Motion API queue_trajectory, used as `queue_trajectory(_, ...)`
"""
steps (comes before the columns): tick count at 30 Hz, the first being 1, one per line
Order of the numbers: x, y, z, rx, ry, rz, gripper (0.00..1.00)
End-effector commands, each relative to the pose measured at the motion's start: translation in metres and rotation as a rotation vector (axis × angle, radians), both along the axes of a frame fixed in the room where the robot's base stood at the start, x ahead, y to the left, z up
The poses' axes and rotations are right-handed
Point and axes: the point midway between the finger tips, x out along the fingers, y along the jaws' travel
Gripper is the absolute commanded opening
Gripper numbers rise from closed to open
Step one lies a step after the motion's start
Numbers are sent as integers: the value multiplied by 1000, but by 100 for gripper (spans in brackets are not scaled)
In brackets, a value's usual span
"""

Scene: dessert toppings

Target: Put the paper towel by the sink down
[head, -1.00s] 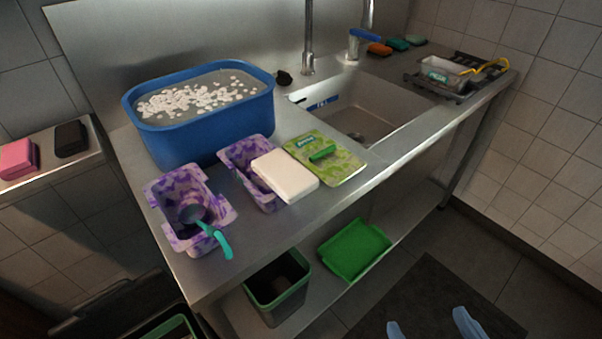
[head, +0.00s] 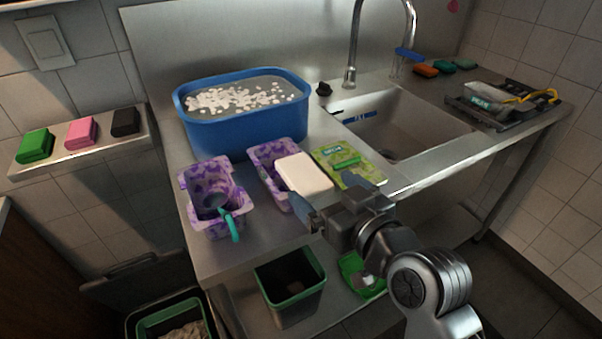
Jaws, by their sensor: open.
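A white rectangular block (head: 303,173), which looks like the folded paper towel, lies on the counter by the sink (head: 400,130). It partly covers one purple patterned tub (head: 268,158) and sits beside a green patterned packet (head: 345,160). My gripper (head: 333,192) is open in front of the block, with its fingers spread at the block's near side. Nothing shows between the fingers. Whether a finger touches the block or the packet cannot be told.
A blue basin (head: 245,132) with white bits stands behind the tubs. Another purple tub (head: 205,178) holds a teal-handled scoop (head: 233,226). A drying rack (head: 505,105) stands right of the sink. A bin (head: 290,285) stands below. Bare counter (head: 255,245) lies front left.

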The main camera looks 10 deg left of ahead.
Motion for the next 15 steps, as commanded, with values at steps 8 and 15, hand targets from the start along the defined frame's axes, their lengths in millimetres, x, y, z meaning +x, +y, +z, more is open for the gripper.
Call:
queue_trajectory(8, 26, 20, -4, 2, 0, 0, 100)
queue_trajectory(15, 46, 33, -11, 0, -1, -1, 100)
